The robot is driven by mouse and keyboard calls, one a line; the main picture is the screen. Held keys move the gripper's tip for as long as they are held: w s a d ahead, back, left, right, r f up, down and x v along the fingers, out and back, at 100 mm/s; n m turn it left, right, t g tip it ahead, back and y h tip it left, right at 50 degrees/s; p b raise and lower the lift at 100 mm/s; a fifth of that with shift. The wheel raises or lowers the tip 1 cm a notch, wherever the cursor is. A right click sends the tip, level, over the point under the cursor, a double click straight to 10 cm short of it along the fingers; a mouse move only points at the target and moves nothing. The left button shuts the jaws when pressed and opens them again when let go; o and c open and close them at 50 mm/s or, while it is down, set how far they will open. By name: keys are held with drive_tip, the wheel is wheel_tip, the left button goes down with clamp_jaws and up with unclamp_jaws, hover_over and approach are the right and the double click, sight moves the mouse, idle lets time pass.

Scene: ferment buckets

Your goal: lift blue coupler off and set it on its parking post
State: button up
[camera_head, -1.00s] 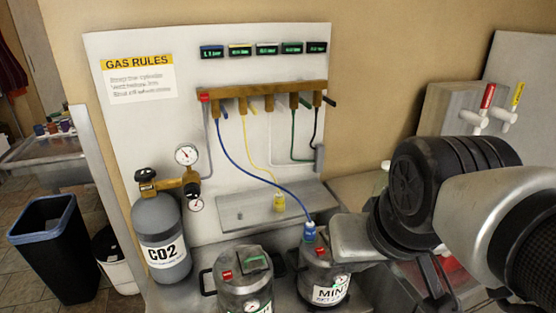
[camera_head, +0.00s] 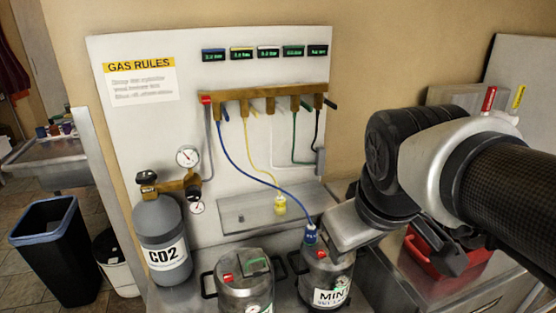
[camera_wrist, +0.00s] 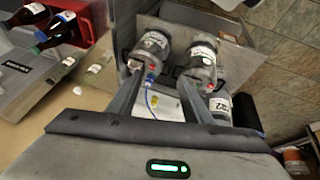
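The blue coupler (camera_head: 311,234) sits on top of the MINT keg (camera_head: 324,262), with the blue hose running up to the manifold. In the wrist view the coupler (camera_wrist: 150,79) shows small, ahead of my gripper (camera_wrist: 162,82) and between the lines of its two spread fingers. My gripper is open and nothing shows held in it. In the head view my gripper's grey body is just right of the coupler; its fingertips are hard to make out, so contact cannot be told. A small bare post (camera_head: 240,218) stands on the grey shelf (camera_head: 262,213), left of the yellow coupler (camera_head: 280,204).
A second keg (camera_head: 244,281) stands left of the MINT keg. The CO2 cylinder (camera_head: 163,240) with gauges is farther left. A red crate (camera_head: 440,258) is behind my arm at right.

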drive_tip(key=shift+o, duration=0.6)
drive_tip(key=w+f+n+h, duration=0.1)
drive_tip(key=w+n, duration=1.1)
drive_tip(key=shift+a+f+g+b, duration=0.3)
drive_tip(key=shift+f+g+b, duration=0.1)
drive_tip(key=n+b, duration=0.1)
drive_tip(key=n, duration=1.5)
hover_over(311, 227)
drive_tip(key=s+a, duration=0.3)
drive_tip(key=s, duration=0.2)
wheel_tip(311, 227, down, 9)
drive_tip(key=shift+m+g, duration=0.3)
drive_tip(key=b+x, duration=0.1)
drive_tip(key=x, duration=1)
drive_tip(key=shift+s+b, duration=0.1)
drive_tip(key=shift+b, duration=0.2)
drive_tip(key=shift+d+b+x, duration=0.15)
drive_tip(key=shift+b+x, duration=0.1)
drive_tip(key=shift+x, duration=1.2)
drive_tip(key=shift+d+b+x, duration=0.15)
drive_tip(key=shift+b+x, duration=0.05)
drive_tip(key=shift+x, duration=1.2)
drive_tip(key=shift+s, duration=0.1)
drive_tip(key=c, duration=1.2)
